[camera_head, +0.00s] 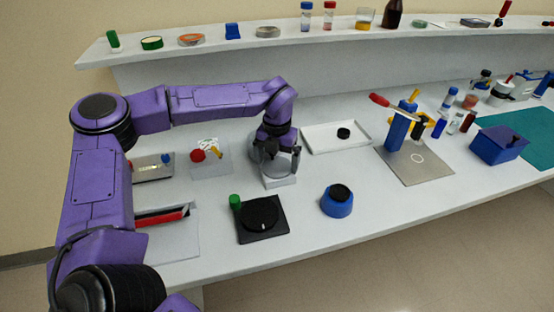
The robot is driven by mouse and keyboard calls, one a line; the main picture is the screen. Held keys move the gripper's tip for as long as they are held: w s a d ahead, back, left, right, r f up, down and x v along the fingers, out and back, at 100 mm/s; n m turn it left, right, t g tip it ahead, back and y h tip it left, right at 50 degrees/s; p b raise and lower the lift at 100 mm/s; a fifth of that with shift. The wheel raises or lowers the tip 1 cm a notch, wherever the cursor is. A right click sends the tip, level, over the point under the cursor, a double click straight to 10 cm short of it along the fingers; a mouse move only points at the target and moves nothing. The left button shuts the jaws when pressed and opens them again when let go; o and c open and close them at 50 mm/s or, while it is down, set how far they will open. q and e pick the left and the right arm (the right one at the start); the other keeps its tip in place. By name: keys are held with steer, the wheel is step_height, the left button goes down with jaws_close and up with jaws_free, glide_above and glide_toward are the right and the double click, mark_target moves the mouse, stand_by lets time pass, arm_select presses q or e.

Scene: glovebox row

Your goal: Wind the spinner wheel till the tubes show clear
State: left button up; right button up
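A black disc (260,213) sits on a square black plate (277,232) near the front of the bench. A green upright knob (235,203) stands at its left edge. It may be the spinner wheel, but I cannot tell for sure. No tubes can be made out on it. My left gripper (277,152) points down behind it, at a clear round vessel on a white base (281,182). The gripper overlaps the vessel in the picture, and I cannot tell whether they touch. Its fingers are too small and dark to read. My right gripper is not in view.
A blue round pot with a black top (337,203) stands right of the plate. A white tray (320,148) lies behind. A blue lever stand (395,130) and a blue box (498,146) are farther right. A raised shelf (290,42) runs along the back.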

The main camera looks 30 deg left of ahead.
mark_target(277, 165)
arm_select(q)
step_height(277, 165, up, 10)
steer(key=shift+r+b, duration=0.25)
steer(key=shift+b, duration=0.15)
stand_by(0.6)
